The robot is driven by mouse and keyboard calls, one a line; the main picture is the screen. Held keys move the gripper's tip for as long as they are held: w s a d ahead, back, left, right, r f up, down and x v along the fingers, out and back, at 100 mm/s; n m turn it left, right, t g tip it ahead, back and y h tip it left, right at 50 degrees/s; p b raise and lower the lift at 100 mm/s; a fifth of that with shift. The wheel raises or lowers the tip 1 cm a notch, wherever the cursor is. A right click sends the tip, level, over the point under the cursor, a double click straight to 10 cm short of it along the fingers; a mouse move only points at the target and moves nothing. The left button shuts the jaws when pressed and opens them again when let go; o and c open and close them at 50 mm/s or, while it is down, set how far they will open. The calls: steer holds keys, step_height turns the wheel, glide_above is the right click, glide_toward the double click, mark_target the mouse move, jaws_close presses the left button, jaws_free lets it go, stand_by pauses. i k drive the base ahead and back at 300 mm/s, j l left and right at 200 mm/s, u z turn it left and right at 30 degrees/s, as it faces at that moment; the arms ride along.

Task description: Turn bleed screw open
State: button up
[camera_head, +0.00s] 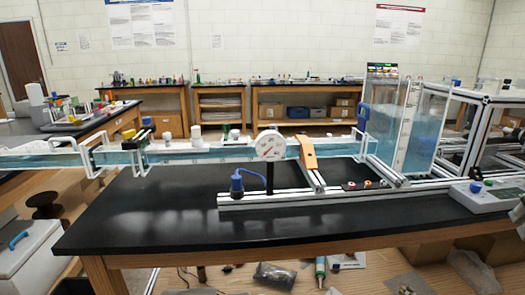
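A clear water channel (200,153) runs across the black-topped bench on a metal extrusion frame (300,195). A round white dial gauge (270,146) stands on a dark post in front of the channel. Several small red and pale knobs (367,184) lie along the rail to the right. I cannot tell which small part is the bleed screw. My gripper is not in this view.
A clear tank (410,130) of bluish water stands at the right. The bench top (150,215) is clear at front left. Tools and bags lie on the floor below.

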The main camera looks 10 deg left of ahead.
mark_target(166, 136)
steer(key=u, duration=1.4)
steer(key=i+l+u, duration=0.1)
steer(key=i+u, duration=0.25)
steer(key=i, duration=0.5)
